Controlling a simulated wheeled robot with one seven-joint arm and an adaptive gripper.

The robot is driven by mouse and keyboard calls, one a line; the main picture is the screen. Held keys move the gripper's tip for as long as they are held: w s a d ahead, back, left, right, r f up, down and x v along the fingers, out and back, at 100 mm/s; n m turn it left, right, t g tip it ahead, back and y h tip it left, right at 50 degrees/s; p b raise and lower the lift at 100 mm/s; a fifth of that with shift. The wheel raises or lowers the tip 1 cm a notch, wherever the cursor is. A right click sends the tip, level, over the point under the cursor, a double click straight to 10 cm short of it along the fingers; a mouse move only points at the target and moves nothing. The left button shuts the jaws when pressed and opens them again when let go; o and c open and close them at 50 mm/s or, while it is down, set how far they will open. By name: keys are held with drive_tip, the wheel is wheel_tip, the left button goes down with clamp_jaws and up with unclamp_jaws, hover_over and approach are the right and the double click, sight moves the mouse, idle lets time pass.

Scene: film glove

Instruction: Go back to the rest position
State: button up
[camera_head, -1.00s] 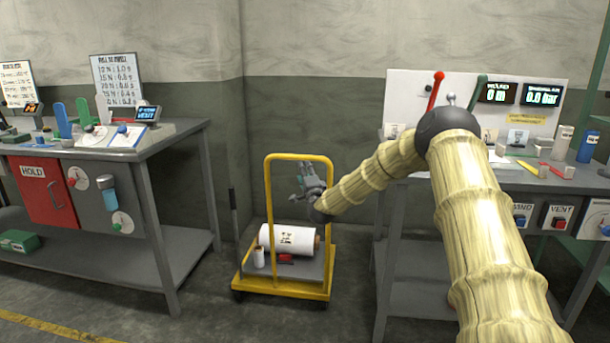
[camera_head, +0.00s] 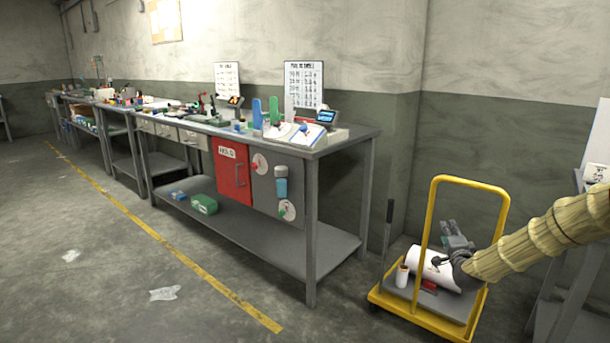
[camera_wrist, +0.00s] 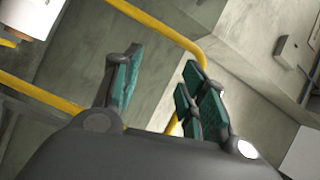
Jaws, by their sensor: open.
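My gripper (camera_head: 455,237) shows at the right of the head view, at the end of my bamboo-like arm. It appears in front of the yellow trolley (camera_head: 432,205), over the white roll on it. In the wrist view, my gripper (camera_wrist: 155,95) has its green-padded fingers spread apart with nothing between them. The trolley's yellow rail (camera_wrist: 165,30) shows behind the fingers. The white roll (camera_head: 425,265) lies on the trolley deck, partly hidden by my gripper and wrist. It also seems to show at the top left of the wrist view (camera_wrist: 28,15).
A long grey workbench (camera_head: 340,137) with a red HOLD door (camera_head: 232,176) runs along the left wall. A small white cup (camera_head: 402,277) stands on the trolley. Part of another bench (camera_head: 565,285) is at the right edge. The floor left of the yellow line (camera_head: 190,262) is mostly clear.

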drive_tip(key=s+a+f+n+g+y, duration=0.2)
drive_tip(key=s+a+f+n+g, duration=0.1)
drive_tip(key=s+a+f, duration=0.65)
drive_tip(key=s+a+f+n+g+y, duration=0.2)
drive_tip(key=s+a+f+n, duration=0.15)
drive_tip(key=a+f, duration=0.6)
drive_tip(key=s+a+f+n+g, duration=0.3)
drive_tip(key=s+f, duration=0.5)
drive_tip(key=s, duration=0.4)
drive_tip(key=s+a+f+n+g, duration=0.2)
drive_tip(key=s+a+f+g, duration=0.15)
drive_tip(key=s+f, duration=0.65)
drive_tip(key=s+a+n+g, duration=0.2)
drive_tip(key=s+n+g, duration=0.4)
drive_tip(key=s, duration=2.5)
wheel_tip(320, 180, up, 20)
drive_tip(key=p, duration=2)
drive_tip(key=shift+s, duration=0.35)
